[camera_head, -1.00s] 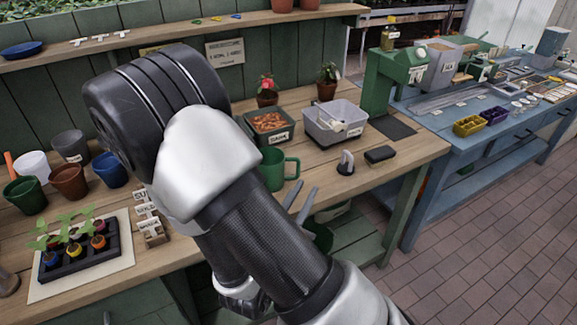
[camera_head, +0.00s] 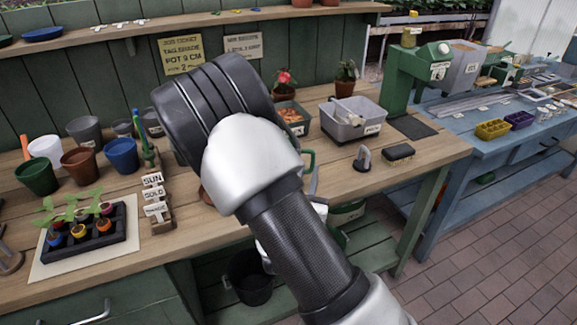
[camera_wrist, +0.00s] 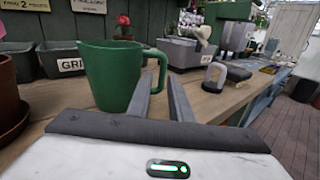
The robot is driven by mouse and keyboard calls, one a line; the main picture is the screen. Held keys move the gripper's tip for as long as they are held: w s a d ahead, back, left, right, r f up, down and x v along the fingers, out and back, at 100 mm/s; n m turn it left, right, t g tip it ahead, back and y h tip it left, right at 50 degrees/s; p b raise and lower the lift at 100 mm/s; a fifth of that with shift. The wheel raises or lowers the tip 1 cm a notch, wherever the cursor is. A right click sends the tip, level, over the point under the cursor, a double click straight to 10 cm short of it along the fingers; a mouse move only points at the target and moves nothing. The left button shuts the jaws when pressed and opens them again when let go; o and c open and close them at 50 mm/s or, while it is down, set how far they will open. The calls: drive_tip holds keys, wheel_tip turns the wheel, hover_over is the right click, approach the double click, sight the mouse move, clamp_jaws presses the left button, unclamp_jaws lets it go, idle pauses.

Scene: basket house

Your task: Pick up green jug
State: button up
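The green jug (camera_wrist: 108,75) stands upright on the wooden bench in the wrist view, its handle on the right. In the head view my arm hides most of it; only part of the green handle (camera_head: 309,158) shows. My gripper (camera_wrist: 160,82) is open, its two dark fingers apart and pointing at the handle side, just in front of the jug. Whether a finger touches the handle I cannot tell. In the head view my gripper is mostly hidden behind my arm.
A grey bin (camera_head: 351,120), a metal-handled object (camera_head: 362,158) and a brush (camera_head: 398,152) are right of the jug. A brown pot (camera_wrist: 12,100) is close on its left. Several pots and a seedling tray (camera_head: 90,240) are at the left. A dark bucket (camera_head: 250,278) is below.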

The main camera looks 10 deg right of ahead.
sight(312, 162)
drive_tip(key=shift+b+x, duration=0.4)
drive_tip(key=shift+x, duration=2.35)
drive_tip(key=shift+s+d+r, duration=0.1)
drive_tip(key=shift+d, duration=0.05)
clamp_jaws()
